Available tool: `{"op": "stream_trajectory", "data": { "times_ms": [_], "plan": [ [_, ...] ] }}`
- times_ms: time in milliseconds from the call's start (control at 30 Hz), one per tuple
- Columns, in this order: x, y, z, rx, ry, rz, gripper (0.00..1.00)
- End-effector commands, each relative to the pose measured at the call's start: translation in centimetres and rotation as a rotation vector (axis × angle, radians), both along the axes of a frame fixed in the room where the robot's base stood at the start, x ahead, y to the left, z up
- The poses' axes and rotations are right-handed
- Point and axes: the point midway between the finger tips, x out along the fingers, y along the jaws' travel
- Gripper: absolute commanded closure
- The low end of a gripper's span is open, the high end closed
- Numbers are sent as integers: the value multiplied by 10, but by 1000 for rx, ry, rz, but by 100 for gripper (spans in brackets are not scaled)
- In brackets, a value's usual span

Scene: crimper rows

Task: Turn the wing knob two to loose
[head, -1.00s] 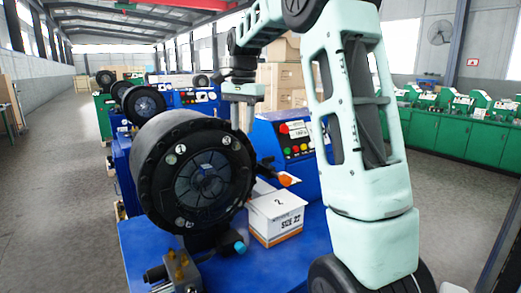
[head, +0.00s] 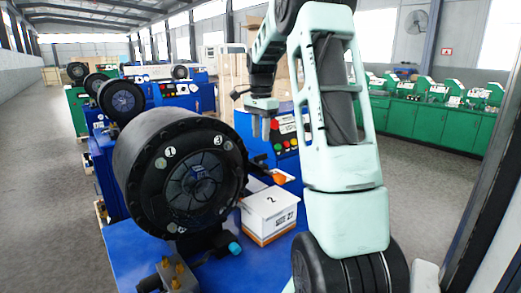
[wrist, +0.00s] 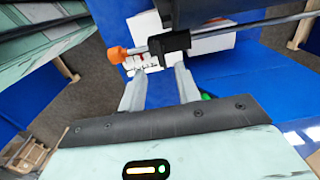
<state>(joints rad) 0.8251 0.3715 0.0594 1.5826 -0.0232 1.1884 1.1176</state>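An orange knob (head: 279,178) sits on the end of a thin rod beside the black drum of the crimping machine (head: 150,165). In the wrist view the orange knob (wrist: 118,55) lies left of and beyond the fingertips, with a black block (wrist: 170,43) on its rod. I cannot tell whether this is wing knob two, and no knob bears a readable number. My gripper (head: 262,135) hangs above the knob, before the control panel. In the wrist view my gripper (wrist: 157,78) is open, its fingers apart with nothing between them.
A white box marked 2 (head: 268,213) stands on the blue bench (head: 245,265), just below the orange knob. A teal-tipped part (head: 235,248) and a brass fitting (head: 175,275) are near the front. The control panel (head: 290,150) stands behind. More machines line the left.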

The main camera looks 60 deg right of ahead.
Motion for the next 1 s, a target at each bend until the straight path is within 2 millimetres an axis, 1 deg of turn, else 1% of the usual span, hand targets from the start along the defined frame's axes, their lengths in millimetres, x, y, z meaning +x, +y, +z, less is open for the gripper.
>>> {"op": "stream_trajectory", "data": {
  "times_ms": [33, 200, 333, 500, 767, 800, 867, 900, 1000],
  "plan": [
    [-1, 1, -10, 5, 5, 0, 67],
    [-1, 1, -41, 4, 3, 0, 67],
    [-1, 0, -57, 3, 2, -1, 67],
    [0, 1, -67, 0, 1, 1, 67],
    [0, 1, -69, 0, 0, 1, 67],
    [0, 0, -69, 0, 0, 1, 73],
    [0, 0, -69, 0, 0, 1, 90],
    [0, 0, -69, 0, 0, 1, 100],
    [0, 0, -69, 0, 0, 1, 100]
  ]
}}
